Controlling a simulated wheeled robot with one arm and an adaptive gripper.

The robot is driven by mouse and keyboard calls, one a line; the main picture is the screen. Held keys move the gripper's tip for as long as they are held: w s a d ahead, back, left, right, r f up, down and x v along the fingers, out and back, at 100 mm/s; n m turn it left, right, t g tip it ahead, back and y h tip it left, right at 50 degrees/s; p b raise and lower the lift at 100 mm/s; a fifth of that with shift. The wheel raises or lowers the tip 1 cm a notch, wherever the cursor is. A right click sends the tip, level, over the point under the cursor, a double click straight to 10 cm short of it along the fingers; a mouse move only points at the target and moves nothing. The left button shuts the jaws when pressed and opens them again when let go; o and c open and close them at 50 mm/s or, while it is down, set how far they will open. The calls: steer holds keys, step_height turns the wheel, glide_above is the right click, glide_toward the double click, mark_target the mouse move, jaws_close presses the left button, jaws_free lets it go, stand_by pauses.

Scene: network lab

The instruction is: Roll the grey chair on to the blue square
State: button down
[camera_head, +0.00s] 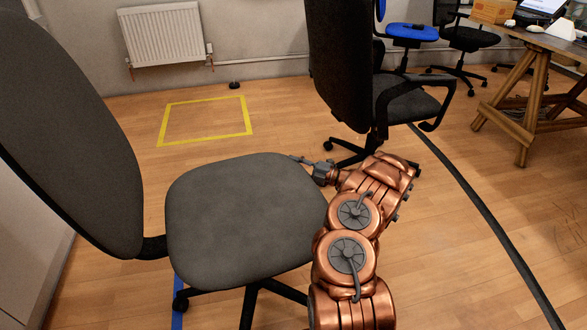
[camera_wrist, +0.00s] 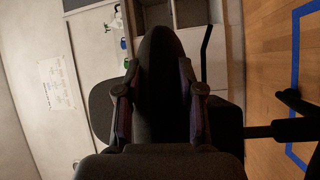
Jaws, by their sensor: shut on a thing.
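The grey chair (camera_head: 235,225) stands at the left in the head view, with its backrest to the left and its seat beside my arm. My gripper (camera_head: 299,160) is shut on the seat's far right edge. In the wrist view, the two fingers of my gripper (camera_wrist: 161,105) stand on either side of the dark chair part. The blue square (camera_wrist: 297,60) shows as a taped outline at the right of the wrist view, with a chair foot over it. In the head view only a strip of blue tape (camera_head: 177,300) shows under the chair; the seat hides the rest.
A yellow taped square (camera_head: 207,121) lies on bare floor near the radiator (camera_head: 165,34). A black chair (camera_head: 345,75) stands just beyond my gripper. A black cable strip (camera_head: 485,210) crosses the floor at the right, near a wooden trestle table (camera_head: 540,50). A white cabinet (camera_head: 25,225) is at the left.

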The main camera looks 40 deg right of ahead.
steer(key=shift+w+d, duration=0.2)
steer(key=shift+w, duration=0.1)
steer(key=c, duration=0.6)
jaws_free()
steer(key=shift+c, duration=0.2)
steer(key=v, duration=1.2)
steer(key=shift+r, duration=0.1)
